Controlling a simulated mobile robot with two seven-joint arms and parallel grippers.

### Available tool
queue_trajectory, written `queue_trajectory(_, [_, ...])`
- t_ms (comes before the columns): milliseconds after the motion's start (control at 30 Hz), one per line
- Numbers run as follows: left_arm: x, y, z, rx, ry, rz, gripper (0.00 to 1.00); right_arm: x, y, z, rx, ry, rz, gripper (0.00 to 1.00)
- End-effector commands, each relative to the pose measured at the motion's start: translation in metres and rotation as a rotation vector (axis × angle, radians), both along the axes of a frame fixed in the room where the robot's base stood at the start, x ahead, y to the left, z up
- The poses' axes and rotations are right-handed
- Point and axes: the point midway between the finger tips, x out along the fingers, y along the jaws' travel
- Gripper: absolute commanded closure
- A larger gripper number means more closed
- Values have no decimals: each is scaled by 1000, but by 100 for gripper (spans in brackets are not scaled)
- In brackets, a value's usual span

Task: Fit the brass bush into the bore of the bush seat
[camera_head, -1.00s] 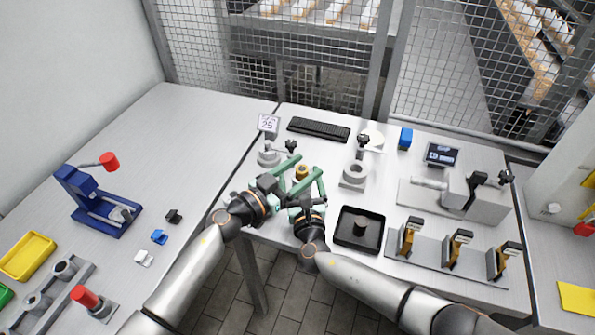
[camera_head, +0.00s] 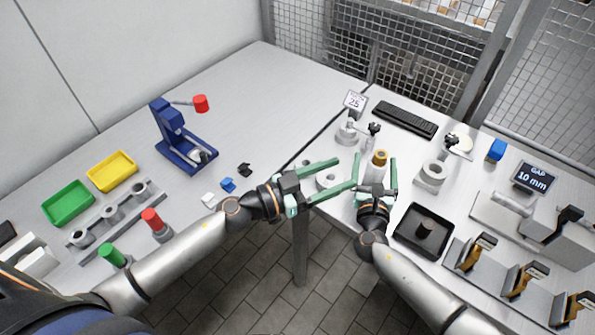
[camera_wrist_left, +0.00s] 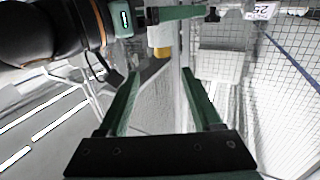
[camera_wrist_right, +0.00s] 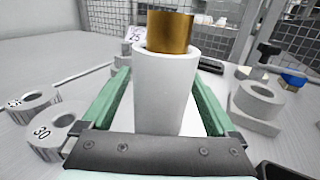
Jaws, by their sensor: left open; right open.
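The brass bush (camera_head: 380,157) stands upright on top of a white cylinder (camera_head: 375,173); both show large in the right wrist view, the bush (camera_wrist_right: 170,32) above the cylinder (camera_wrist_right: 160,95). My right gripper (camera_head: 376,160) is open, with one finger on each side of the cylinder; contact is not clear. My left gripper (camera_head: 347,173) is open and empty, to the left of the cylinder, its fingers pointing towards it. A grey ring-shaped block (camera_head: 435,170) with a round bore stands right of the bush; it may be the bush seat, but I cannot tell for certain.
Marked rings (camera_wrist_right: 55,135) lie left of the cylinder. A black tray (camera_head: 422,232) sits right of my right gripper. The left table has clear space.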

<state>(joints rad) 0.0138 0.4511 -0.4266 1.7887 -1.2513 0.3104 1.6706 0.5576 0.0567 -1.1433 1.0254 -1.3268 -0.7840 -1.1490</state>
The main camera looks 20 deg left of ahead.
Motion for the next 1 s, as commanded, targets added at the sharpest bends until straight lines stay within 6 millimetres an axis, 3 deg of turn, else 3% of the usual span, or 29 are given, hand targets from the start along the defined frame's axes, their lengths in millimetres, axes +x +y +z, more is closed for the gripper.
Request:
queue_trajectory(267, [-10,15,-16,-45,11,140,34,0,0,0,0,0,0,7])
queue_trajectory(467, [-36,54,-70,-10,133,401,34,0,0,0,0,0,0,7])
queue_trajectory(600, [-74,77,-124,86,296,531,34,0,0,0,0,0,0,7])
queue_trajectory(800, [-145,90,-190,232,548,577,34,0,0,0,0,0,0,7])
queue_trajectory(933, [-177,89,-211,285,647,554,34,0,0,0,0,0,0,7])
queue_trajectory(1000, [-187,88,-217,301,674,543,34,0,0,0,0,0,0,12])
